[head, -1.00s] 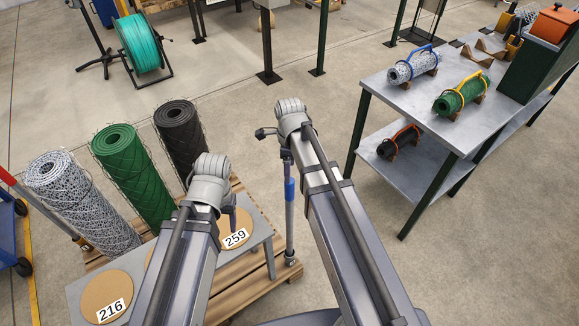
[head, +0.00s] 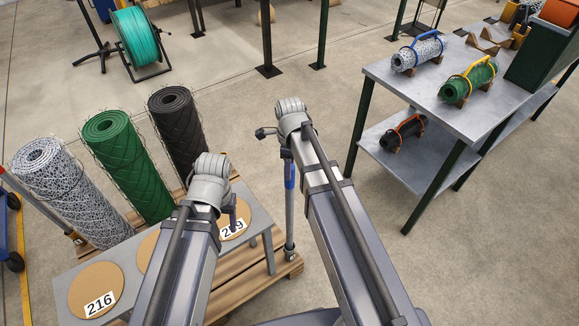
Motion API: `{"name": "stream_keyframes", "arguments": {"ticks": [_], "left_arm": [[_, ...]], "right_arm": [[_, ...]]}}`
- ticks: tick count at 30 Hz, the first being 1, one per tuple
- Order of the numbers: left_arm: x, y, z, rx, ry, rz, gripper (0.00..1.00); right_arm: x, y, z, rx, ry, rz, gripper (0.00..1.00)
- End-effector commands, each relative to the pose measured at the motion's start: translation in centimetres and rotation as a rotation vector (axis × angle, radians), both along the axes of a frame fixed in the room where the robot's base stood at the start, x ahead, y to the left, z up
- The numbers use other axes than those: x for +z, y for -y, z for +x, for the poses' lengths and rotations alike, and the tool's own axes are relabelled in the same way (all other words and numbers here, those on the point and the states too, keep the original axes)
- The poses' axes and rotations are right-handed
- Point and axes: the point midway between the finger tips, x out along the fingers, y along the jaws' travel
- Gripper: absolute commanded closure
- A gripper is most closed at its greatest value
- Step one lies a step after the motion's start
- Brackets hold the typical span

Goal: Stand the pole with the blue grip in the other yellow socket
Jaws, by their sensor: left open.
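The pole with the blue grip (head: 289,175) stands about upright at the front right corner of the wooden pallet, its foot in a small grey fitting. My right gripper (head: 287,154) is at the pole's upper end, just above or against the blue grip. Its fingers are mostly hidden by my wrist, so I cannot tell whether they hold the pole. My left gripper (head: 232,212) is open above the grey bench, over the disc marked 259, with nothing seen in it. I cannot make out a yellow socket.
The grey bench (head: 262,222) carries cardboard discs, one marked 216 (head: 97,290). Behind it stand speckled (head: 68,190), green (head: 125,165) and black (head: 178,135) mesh rolls. A metal table (head: 400,88) with small rolls stands at the right. Floor between is clear.

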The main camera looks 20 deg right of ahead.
Motion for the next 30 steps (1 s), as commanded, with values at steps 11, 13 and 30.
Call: {"name": "stream_keyframes", "arguments": {"ticks": [11, 13, 30], "left_arm": [[0.0, 0.0, 0.0, 0.0, 0.0, 0.0, 0.38], [0.0, 0.0, 0.0, 0.0, 0.0, 0.0, 0.38], [2.8, 0.0, 0.0, 0.0, 0.0, 0.0, 0.38]], "right_arm": [[0.0, 0.0, 0.0, 0.0, 0.0, 0.0, 0.91], [0.0, 0.0, 0.0, 0.0, 0.0, 0.0, 0.99], [2.8, 0.0, 0.0, 0.0, 0.0, 0.0, 1.0]]}}
